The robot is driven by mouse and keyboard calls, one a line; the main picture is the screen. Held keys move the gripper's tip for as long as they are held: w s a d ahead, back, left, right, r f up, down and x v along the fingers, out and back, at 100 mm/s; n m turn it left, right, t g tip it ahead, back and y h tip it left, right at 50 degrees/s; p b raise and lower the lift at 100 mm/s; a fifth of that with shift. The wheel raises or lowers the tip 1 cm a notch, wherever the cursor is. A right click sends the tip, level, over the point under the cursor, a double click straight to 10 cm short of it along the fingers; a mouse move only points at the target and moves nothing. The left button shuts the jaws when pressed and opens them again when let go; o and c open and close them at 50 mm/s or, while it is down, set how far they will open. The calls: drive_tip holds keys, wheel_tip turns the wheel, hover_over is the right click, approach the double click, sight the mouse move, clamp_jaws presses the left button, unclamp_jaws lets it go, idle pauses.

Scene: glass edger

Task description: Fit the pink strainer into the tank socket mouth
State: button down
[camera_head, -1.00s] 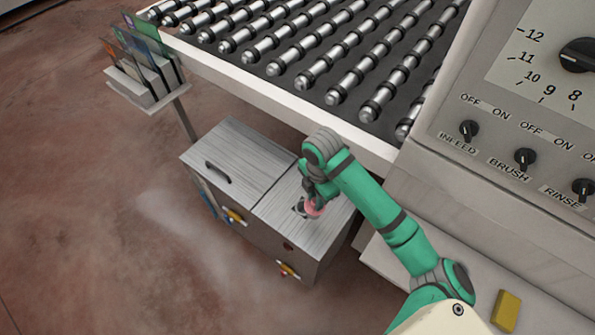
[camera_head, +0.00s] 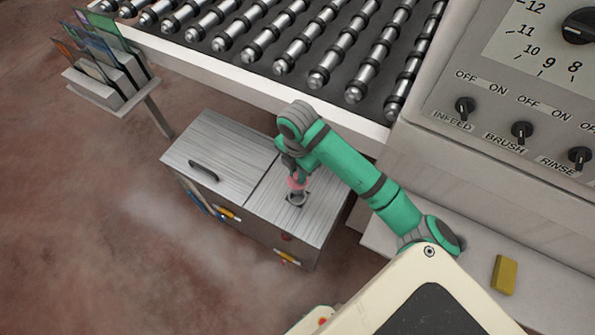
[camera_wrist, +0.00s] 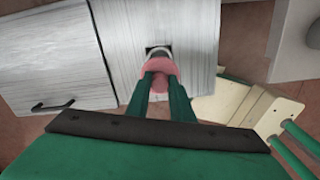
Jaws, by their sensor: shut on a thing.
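The pink strainer (camera_head: 297,181) is held in my gripper (camera_head: 294,174), just above and slightly behind the socket mouth in the head view. In the wrist view the strainer (camera_wrist: 158,69) sits between the two green fingers of my gripper (camera_wrist: 160,82), which is shut on it. The socket mouth (camera_head: 297,199) is a dark opening with a grey ring in the top of the metal tank (camera_head: 318,215). In the wrist view the strainer covers part of the socket (camera_wrist: 158,50). I cannot tell whether the strainer touches the ring.
A lid with a black handle (camera_head: 204,171) covers the tank's left half. The roller conveyor's pale edge (camera_head: 240,75) runs above the tank. A control panel (camera_head: 490,120) stands at right, and a yellow block (camera_head: 504,274) lies on the ledge below it.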

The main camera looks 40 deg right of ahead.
sight(297, 184)
drive_tip(key=shift+f, duration=2.85)
drive_tip(key=shift+s+f, duration=0.15)
drive_tip(key=shift+f, duration=0.15)
drive_tip(key=shift+a+f, duration=0.1)
drive_tip(key=shift+f, duration=0.15)
drive_tip(key=shift+f, duration=0.45)
drive_tip(key=shift+f, duration=2.2)
